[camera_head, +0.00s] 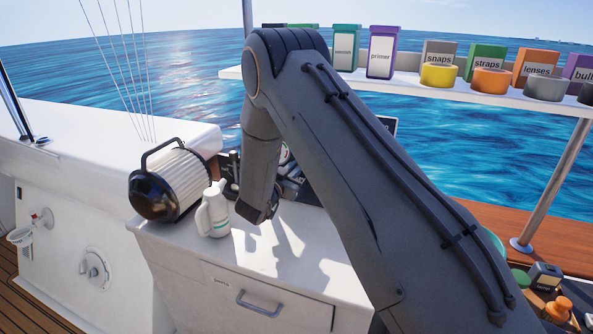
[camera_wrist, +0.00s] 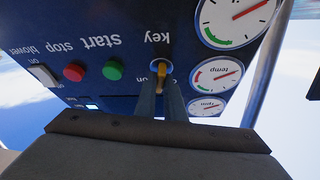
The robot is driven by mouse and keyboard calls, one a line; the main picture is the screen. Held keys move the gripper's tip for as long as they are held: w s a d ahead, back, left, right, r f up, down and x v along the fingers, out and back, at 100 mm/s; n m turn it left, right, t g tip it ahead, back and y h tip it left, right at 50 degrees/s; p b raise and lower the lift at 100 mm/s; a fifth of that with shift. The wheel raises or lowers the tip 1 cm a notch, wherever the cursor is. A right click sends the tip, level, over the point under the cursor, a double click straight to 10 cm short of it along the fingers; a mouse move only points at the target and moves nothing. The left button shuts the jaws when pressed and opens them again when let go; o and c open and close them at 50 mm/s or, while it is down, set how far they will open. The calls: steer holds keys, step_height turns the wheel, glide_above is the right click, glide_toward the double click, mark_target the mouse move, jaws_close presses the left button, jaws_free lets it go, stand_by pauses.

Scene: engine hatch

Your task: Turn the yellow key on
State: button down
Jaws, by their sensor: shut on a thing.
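The yellow key (camera_wrist: 160,70) sits in a dark blue control panel (camera_wrist: 130,60), which appears upside down in the wrist view beside the printed word "key". My gripper (camera_wrist: 160,85) is shut on the key, with one finger on each side of it. The fingers hide part of the key and its small markings, so I cannot tell which position it is in. In the head view my arm covers most of the panel, and the key is hidden.
The panel has a green start button (camera_wrist: 113,69), a red stop button (camera_wrist: 74,72), a blower switch (camera_wrist: 44,75) and dial gauges (camera_wrist: 216,75) near the key.

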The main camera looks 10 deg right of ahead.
steer(key=m+g+b, duration=0.1)
steer(key=m, duration=0.2)
steer(key=m+g+h+b, duration=0.1)
steer(key=m+b, duration=0.1)
steer(key=shift+w+a+m, duration=0.15)
steer(key=shift+m, duration=0.25)
steer(key=shift+r+m+g+h+b, duration=0.15)
steer(key=shift+m+g+b, duration=0.45)
steer(key=shift+m, duration=0.75)
steer(key=shift+m+g+h+b, duration=0.15)
steer(key=shift+m+g+b, duration=0.4)
steer(key=shift+m, duration=0.8)
steer(key=shift+g, duration=0.25)
steer(key=c, duration=1.8)
jaws_free()
steer(key=shift+a, duration=0.1)
steer(key=shift+c, duration=0.2)
step_height(320, 180, up, 10)
steer(key=b, duration=0.1)
